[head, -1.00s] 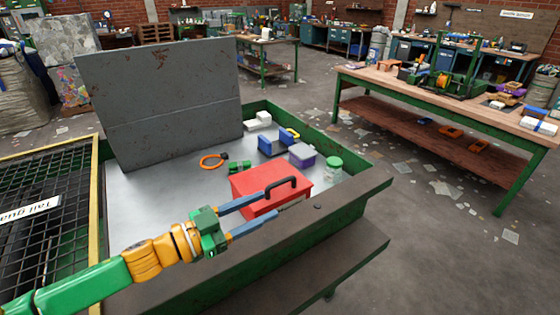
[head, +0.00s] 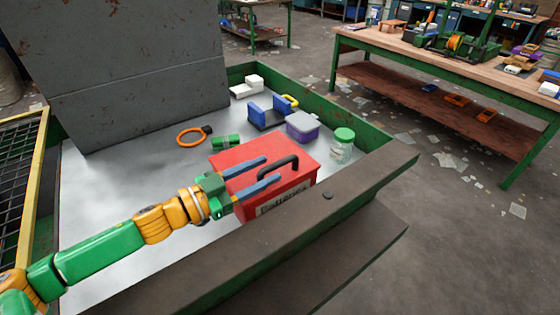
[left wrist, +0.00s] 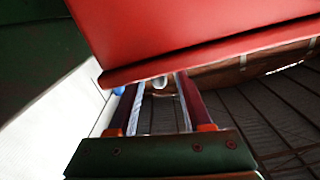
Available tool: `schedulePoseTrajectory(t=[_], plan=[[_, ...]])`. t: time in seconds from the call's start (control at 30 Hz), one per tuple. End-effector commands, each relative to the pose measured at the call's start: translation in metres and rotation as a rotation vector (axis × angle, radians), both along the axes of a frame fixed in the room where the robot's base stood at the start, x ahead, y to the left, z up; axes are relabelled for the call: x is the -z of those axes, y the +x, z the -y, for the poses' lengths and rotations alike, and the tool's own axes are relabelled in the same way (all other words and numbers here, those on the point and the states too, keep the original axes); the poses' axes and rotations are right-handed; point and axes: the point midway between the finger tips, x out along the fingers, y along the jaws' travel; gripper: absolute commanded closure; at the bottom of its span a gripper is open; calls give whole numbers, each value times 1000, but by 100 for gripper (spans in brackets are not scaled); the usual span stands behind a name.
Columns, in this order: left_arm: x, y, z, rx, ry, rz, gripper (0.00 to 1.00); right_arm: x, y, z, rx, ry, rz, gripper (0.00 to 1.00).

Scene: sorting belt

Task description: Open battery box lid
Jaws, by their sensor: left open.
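The battery box is a red box (head: 235,153) with a red lid, a black handle (head: 291,160) on top and a partly hidden "Batteries" label (head: 292,199) on its front. It sits in the metal tray near the front edge, and its lid looks shut. My left gripper (head: 272,169) reaches in from the left with its two blue-grey fingers apart, over the lid by the handle's left end. I cannot tell whether it touches the handle. In the left wrist view the red lid (left wrist: 190,35) fills the top, just beyond the fingers (left wrist: 160,105). My right gripper is out of view.
Behind the box lie a green block (head: 226,142), an orange ring (head: 190,138), a blue item (head: 268,115), a purple-grey box (head: 302,127) and a green-lidded jar (head: 343,144). A tall grey panel (head: 140,80) stands at the back left. The green tray rim (head: 378,148) borders the right.

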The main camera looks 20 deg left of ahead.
Motion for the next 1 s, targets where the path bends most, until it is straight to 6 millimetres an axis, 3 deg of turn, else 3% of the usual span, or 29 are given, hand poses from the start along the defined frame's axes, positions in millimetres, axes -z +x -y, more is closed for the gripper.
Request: schedulePoseTrajectory(t=[0.33,0.7,0.77,0.9,1.0], plan=[[-3,33,25,0,-3,2,50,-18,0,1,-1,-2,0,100],[0,38,30,1,0,0,50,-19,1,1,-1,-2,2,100],[0,38,30,1,0,0,64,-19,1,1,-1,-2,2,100],[0,38,30,1,0,0,100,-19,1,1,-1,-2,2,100],[0,38,30,0,0,0,100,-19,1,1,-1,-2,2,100]])
